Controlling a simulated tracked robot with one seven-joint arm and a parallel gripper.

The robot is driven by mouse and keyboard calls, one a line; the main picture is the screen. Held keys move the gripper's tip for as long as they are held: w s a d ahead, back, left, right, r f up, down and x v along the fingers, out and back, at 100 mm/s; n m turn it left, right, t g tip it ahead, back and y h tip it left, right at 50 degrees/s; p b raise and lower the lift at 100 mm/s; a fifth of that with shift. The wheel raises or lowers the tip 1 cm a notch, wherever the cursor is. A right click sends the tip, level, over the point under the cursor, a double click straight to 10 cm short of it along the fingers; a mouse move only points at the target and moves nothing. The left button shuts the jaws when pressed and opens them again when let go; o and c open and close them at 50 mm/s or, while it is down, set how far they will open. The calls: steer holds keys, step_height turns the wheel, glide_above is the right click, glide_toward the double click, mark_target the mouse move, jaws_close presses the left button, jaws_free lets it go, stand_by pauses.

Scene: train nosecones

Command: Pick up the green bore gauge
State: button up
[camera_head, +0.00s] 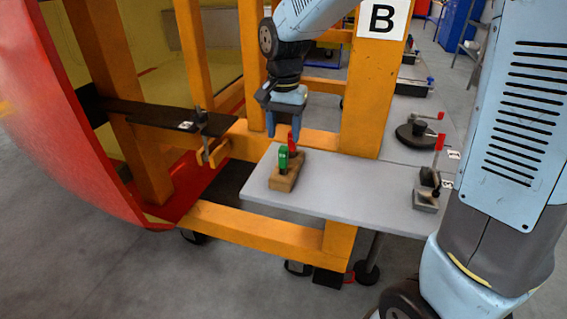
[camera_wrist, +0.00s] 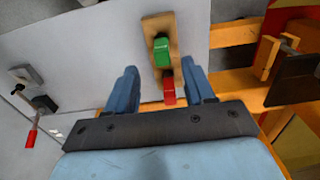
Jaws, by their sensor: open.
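The green bore gauge (camera_head: 284,159) stands in a small wooden block (camera_head: 285,180) on the grey table. It also shows in the wrist view (camera_wrist: 162,52), ahead of my fingers. A red gauge (camera_head: 293,143) stands in the same block, beside the green one. In the wrist view the red gauge (camera_wrist: 169,90) lies between my two blue fingers in the picture, closer to my wrist than the green one. My gripper (camera_head: 284,132) is open and points down above the block, near the red gauge. It also shows in the wrist view (camera_wrist: 160,88). I cannot tell whether a finger touches anything.
The grey table (camera_head: 340,200) has clear surface right of the block. A clamp fixture (camera_head: 428,188) with a red handle stands at its right. An orange frame (camera_head: 365,90) rises close behind my gripper, with a dark shelf (camera_head: 150,115) at left.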

mark_target(284, 158)
steer(key=shift+w+f, duration=0.15)
steer(key=shift+f, duration=2.15)
steer(key=shift+w+f, duration=0.1)
steer(key=shift+f, duration=2.2)
steer(key=shift+c, duration=0.5)
jaws_close()
